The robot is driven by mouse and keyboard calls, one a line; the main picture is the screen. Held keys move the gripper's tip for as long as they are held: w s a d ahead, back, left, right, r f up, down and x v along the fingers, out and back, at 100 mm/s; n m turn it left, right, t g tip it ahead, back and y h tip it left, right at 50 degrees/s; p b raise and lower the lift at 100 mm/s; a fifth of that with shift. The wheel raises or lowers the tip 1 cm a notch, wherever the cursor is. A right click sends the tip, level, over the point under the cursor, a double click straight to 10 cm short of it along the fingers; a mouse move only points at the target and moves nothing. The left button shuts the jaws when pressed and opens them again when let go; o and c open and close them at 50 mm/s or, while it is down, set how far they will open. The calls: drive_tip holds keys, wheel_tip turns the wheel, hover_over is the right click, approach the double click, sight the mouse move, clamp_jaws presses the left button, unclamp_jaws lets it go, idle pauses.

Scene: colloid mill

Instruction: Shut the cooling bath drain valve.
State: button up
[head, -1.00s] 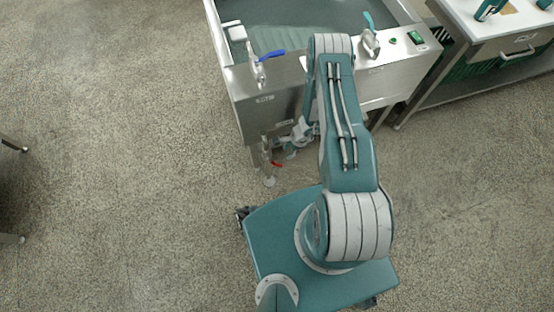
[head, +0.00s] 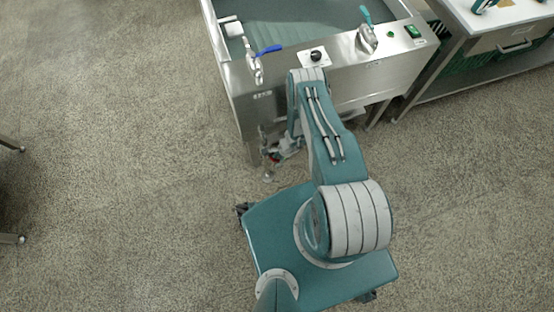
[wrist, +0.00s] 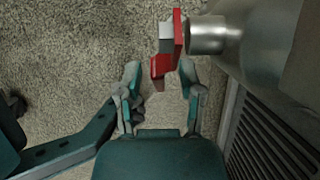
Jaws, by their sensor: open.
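The drain valve (wrist: 208,36) is a metal pipe fitting low on the front of the cooling bath (head: 285,85). Its red lever (wrist: 162,65) shows large in the wrist view, its lower end pointing down between my fingertips. In the head view the red lever (head: 274,158) is small and partly covered by my gripper. My gripper (wrist: 160,78) is open, with one finger on each side of the lever's end. Gaps show on both sides, so I see no clear grip. The inside of the valve is hidden.
A blue-handled tap (head: 268,50) and a teal-handled tap (head: 367,18) stand on the bath's rim, with a black knob (head: 316,56) between them. A louvred panel (wrist: 262,135) lies close on the right. A steel bench (head: 500,45) stands at right.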

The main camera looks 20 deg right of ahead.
clamp_jaws()
